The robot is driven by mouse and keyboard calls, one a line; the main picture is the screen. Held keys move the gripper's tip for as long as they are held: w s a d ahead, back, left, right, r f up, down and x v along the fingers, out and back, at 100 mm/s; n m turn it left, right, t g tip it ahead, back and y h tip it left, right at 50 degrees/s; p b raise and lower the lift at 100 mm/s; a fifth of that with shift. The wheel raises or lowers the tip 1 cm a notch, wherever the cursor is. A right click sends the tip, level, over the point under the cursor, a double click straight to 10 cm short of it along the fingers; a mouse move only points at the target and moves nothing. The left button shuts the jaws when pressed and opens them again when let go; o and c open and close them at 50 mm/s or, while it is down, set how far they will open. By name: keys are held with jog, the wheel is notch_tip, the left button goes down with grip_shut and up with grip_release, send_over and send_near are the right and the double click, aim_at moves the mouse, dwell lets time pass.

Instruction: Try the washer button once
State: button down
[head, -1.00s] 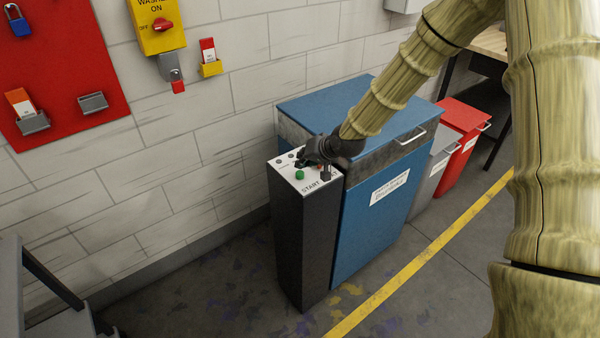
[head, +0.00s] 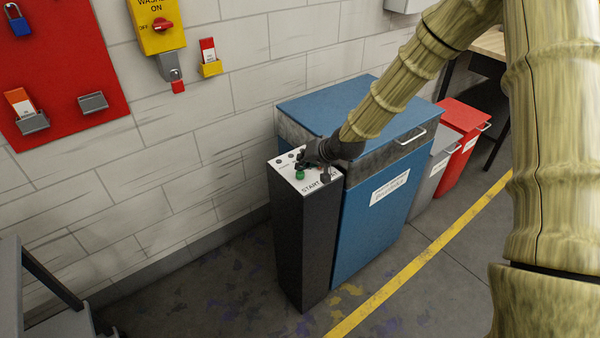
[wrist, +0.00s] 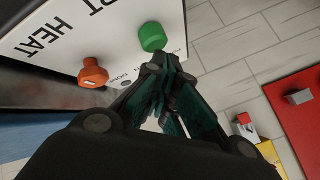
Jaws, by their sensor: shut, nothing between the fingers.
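The control panel (head: 290,183) is a white top on a dark pedestal, lettered START in the head view. A green button (head: 299,175) sits on it; it also shows in the wrist view (wrist: 152,36). My gripper (head: 303,163) is shut and empty just above the panel, beside the green button. In the wrist view its fingertips (wrist: 155,62) are just below the button in the picture; whether they touch it I cannot tell. An orange-red knob (wrist: 93,73) stands near the lettering HEAT. A yellow box (head: 155,38) on the wall reads WASHER ON, with a red switch (head: 163,25).
A blue cabinet (head: 375,225) stands right against the pedestal, with grey (head: 432,178) and red (head: 463,140) bins beyond. A red board (head: 60,75) with padlock and tag holders hangs on the wall.

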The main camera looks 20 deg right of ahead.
jog(key=shift+f+b, duration=0.4)
jog(key=shift+f, duration=0.55)
dwell(1.0)
jog(key=shift+r, duration=0.25)
jog(key=shift+r+p, duration=0.9)
jog(key=shift+r, duration=0.2)
jog(key=shift+r, duration=0.1)
jog(key=shift+r+p, duration=1.65)
jog(key=shift+r, duration=0.8)
